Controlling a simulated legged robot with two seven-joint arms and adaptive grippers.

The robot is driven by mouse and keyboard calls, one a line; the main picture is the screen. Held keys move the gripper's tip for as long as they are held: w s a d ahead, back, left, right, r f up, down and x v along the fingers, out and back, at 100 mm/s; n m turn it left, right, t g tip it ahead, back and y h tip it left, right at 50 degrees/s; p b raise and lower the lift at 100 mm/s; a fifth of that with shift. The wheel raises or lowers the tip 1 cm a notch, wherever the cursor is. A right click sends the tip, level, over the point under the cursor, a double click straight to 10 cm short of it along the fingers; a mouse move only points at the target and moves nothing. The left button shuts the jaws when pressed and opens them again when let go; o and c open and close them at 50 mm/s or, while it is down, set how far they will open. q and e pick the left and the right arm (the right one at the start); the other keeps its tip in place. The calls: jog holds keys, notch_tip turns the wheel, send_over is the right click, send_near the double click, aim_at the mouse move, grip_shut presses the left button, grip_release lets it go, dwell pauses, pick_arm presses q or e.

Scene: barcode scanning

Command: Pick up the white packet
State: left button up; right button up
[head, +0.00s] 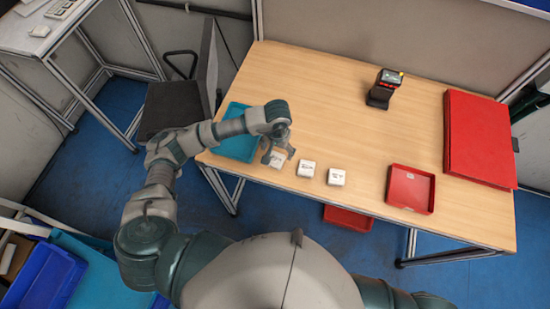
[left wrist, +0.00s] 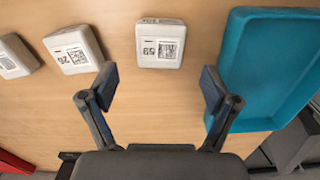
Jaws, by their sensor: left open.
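Three white packets with printed codes lie in a row near the table's front edge. My open left gripper (head: 278,152) is over the leftmost packet (head: 277,161) in the head view and partly covers it. The middle packet (head: 306,169) and the right packet (head: 336,177) lie apart from the gripper. In the left wrist view, the open fingers (left wrist: 158,82) have nothing between them. The packet marked 59 (left wrist: 160,44) is ahead of the gap between the fingertips, and the packet marked 26 (left wrist: 74,50) is left of it. My right gripper is not in view.
A teal tray (left wrist: 268,62) is right beside the packet marked 59 in the left wrist view. On the table (head: 320,115) are a black and red scanner (head: 383,88), a small red tray (head: 410,188) and a large flat red thing (head: 480,138). The table middle is clear.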

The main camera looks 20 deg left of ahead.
aim_at(276, 159)
pick_arm(q)
jog(key=f, duration=0.2)
jog(key=s+f+p, duration=0.1)
jog(key=f, duration=0.1)
jog(key=shift+d+f, duration=0.2)
jog(key=shift+w+a+f, duration=0.1)
jog(key=shift+a+f, duration=0.15)
jog(key=shift+a, duration=0.15)
jog(key=c, duration=1.2)
jog(key=shift+c, duration=0.8)
jog(key=shift+d, duration=0.2)
